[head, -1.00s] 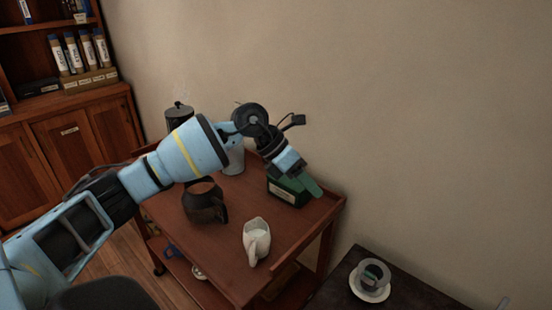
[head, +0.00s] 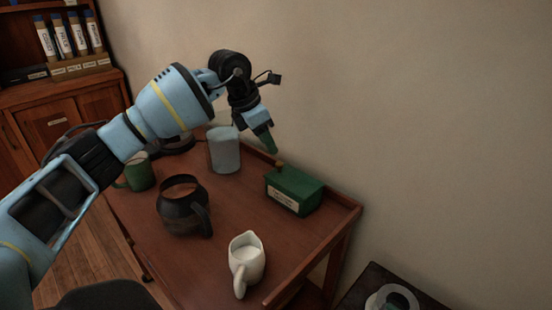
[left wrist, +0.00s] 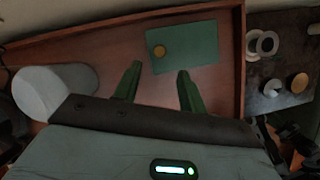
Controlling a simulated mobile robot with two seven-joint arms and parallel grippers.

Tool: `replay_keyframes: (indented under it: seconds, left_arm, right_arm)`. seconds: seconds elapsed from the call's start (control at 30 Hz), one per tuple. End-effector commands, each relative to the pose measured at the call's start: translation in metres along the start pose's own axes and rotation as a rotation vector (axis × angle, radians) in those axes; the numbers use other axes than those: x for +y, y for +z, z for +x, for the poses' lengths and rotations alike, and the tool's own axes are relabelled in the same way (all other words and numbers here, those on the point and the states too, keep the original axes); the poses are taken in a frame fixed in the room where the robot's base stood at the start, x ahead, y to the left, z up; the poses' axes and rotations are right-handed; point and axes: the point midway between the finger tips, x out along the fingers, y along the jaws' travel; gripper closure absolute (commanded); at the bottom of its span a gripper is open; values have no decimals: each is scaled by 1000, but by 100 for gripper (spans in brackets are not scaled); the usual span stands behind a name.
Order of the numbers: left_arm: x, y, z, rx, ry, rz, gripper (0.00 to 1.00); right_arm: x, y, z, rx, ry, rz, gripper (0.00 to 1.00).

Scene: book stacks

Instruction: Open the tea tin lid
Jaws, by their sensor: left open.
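The tea tin (head: 292,192) is a green box with a pale label on its front, standing on the wooden cart near the wall. A small brass-coloured knob (head: 279,163) stands at the left edge of its green top, and the lid looks closed. In the left wrist view the tin's top (left wrist: 195,46) lies beyond the fingers, with the round knob (left wrist: 160,52) on its left part. My left gripper (head: 268,146) is open and empty, above and just behind the knob, apart from it. Its two green fingers show in the left wrist view (left wrist: 160,72). My right gripper is not in view.
On the cart (head: 225,255) stand a dark pot (head: 181,212), a cream milk jug (head: 247,262), a pale cylinder (head: 224,152) and a green mug (head: 140,174). The wall is close behind the tin. A dark table (head: 360,285) is at lower right.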

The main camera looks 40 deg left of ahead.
Motion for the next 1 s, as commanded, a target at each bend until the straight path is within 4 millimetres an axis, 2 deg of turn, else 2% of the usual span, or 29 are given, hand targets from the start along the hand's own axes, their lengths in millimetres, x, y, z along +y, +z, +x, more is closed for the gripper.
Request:
replay_keyframes:
  seconds: [0.2,0.4,0.57,0.8,0.83,1.0]
  left_arm:
    - [-1,-1,36,3,-4,0,59]
    - [-1,-1,59,2,-2,0,59]
    - [-1,0,67,1,-2,1,59]
    - [-1,0,68,0,-1,1,59]
    - [-1,0,68,0,-1,1,60]
    - [-1,0,67,0,-1,0,82]
  right_arm:
    - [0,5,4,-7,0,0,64]
    - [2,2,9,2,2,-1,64]
    - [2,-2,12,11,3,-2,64]
    - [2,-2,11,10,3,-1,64]
    - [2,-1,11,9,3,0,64]
    - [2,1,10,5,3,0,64]
